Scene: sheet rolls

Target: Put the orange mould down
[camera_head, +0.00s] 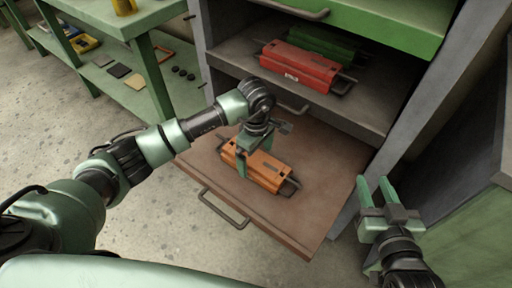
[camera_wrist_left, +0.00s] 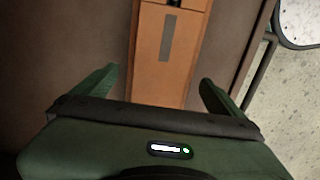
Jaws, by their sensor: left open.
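The orange mould (camera_head: 265,170) lies on the pulled-out brown drawer shelf (camera_head: 315,208) in the head view. It also shows in the left wrist view (camera_wrist_left: 168,60), between and beyond the fingers. My left gripper (camera_head: 245,160) is over the mould, near its left part. In the left wrist view the left gripper's fingers (camera_wrist_left: 158,92) are spread wide, with space between each finger and the mould. My right gripper (camera_head: 376,190) is at the right, beside the cabinet, with its two fingers apart and nothing between them.
A red mould (camera_head: 300,66) and a dark green mould (camera_head: 325,43) lie on the shelf above. The drawer's front handle (camera_head: 224,208) sticks out toward me. A green workbench (camera_head: 150,75) with small items stands at the left. The shelf is bare right of the orange mould.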

